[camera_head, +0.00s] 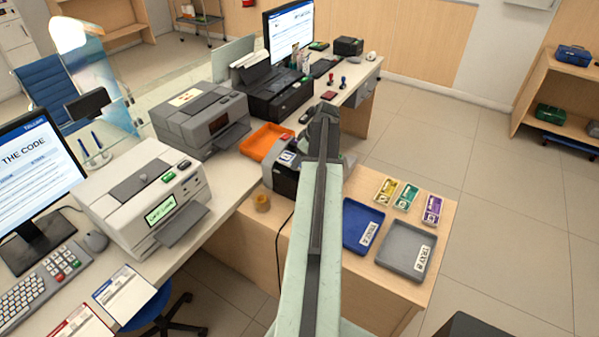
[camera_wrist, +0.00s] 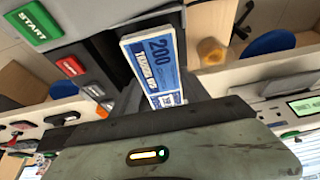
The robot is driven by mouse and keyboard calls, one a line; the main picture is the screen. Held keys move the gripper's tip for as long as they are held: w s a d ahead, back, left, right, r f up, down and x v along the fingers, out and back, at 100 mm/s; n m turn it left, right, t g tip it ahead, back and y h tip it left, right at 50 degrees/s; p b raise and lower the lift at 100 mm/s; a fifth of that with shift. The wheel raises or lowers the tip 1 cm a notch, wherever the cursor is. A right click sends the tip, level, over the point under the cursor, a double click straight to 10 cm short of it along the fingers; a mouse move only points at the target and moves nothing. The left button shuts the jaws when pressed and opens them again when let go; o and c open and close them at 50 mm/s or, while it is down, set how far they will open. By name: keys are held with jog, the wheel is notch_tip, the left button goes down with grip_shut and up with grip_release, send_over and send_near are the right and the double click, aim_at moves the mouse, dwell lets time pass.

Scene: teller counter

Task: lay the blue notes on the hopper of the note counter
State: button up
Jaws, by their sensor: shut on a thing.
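The blue notes (camera_wrist: 158,62), a bundle marked 200, show at the middle of the wrist view, tilted, against the grey body of the note counter (camera_wrist: 95,22). My gripper (camera_wrist: 165,104) is shut on the blue notes; its dark edge hides their lower end. In the head view the note counter (camera_head: 283,178) stands on the wooden counter, and a blue and white patch on top of it looks like the notes (camera_head: 288,157). My arm covers part of it there, and my fingertips cannot be made out. I cannot tell whether the notes touch the hopper.
An orange tray (camera_head: 266,141) lies behind the note counter. To the right are a blue tray (camera_head: 362,226), a grey tray (camera_head: 405,249), and yellow (camera_head: 386,190), green (camera_head: 407,195) and purple (camera_head: 432,209) note bundles. A small amber pot (camera_head: 262,202) stands left of the note counter.

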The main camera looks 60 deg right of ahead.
notch_tip(320, 180, down, 3)
jog(key=shift+f+b, duration=0.2)
jog(key=shift+b, duration=1)
jog(key=shift+r, duration=0.25)
jog(key=shift+f, duration=0.2)
jog(key=o, duration=1.5)
jog(key=shift+c, duration=0.2)
